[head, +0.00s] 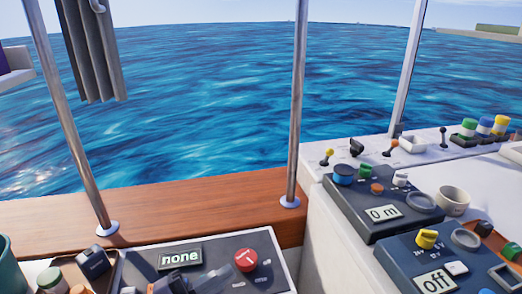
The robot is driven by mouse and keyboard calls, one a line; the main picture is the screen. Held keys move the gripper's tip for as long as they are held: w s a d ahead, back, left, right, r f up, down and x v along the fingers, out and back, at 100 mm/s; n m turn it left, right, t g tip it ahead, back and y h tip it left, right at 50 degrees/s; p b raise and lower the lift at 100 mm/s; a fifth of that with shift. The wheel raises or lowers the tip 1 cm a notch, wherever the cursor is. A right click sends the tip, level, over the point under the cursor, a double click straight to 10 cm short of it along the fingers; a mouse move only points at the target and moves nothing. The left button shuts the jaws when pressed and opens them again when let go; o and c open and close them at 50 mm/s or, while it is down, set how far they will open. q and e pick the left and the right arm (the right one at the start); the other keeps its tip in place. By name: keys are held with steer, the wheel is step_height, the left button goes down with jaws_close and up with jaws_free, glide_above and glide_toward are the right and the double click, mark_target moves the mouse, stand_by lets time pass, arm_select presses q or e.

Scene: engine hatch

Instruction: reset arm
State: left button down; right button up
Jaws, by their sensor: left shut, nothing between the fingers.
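My right gripper is not in view.
A wooden ledge (190,218) with metal posts (299,100) runs behind.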

arm_select(q)
steer(key=s+a+f+n+y, duration=0.6)
steer(key=f+n+y, duration=0.1)
steer(key=f+n, duration=0.3)
steer(key=s+a+f+n+y, duration=0.6)
steer(key=s+f+n+y, duration=0.1)
steer(key=f+n, duration=0.3)
steer(key=shift+a+f+n+y, duration=0.4)
steer(key=shift+f+y, duration=0.2)
steer(key=shift+f, duration=0.15)
steer(key=shift+s+a, duration=0.1)
